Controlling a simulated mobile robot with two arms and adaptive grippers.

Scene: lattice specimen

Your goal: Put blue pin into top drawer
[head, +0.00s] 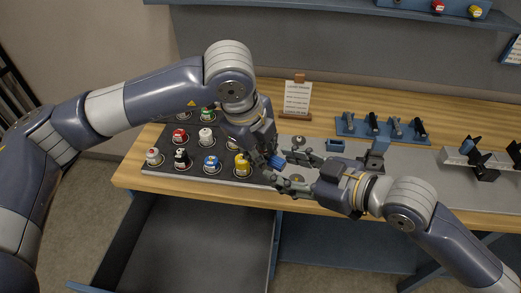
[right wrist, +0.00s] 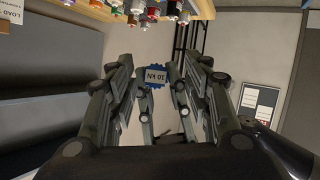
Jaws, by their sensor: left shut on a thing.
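My left gripper (head: 272,158) is shut on the blue pin (head: 278,162), above the front part of the workbench. The pin also shows in the right wrist view (right wrist: 156,76) as a blue toothed piece with a pale label, held between the left gripper's fingers. My right gripper (head: 290,170) is open, with its fingers on either side of the pin and seemingly apart from it. An open drawer (head: 200,245) lies below the bench front at the left, and its visible floor is empty.
A dark mat (head: 220,165) with several coloured capped pieces lies at the left of the wooden bench (head: 130,178). A sign (head: 297,98) stands at the back. A blue tool rack (head: 345,128) and a black-and-grey fixture (head: 485,160) are to the right.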

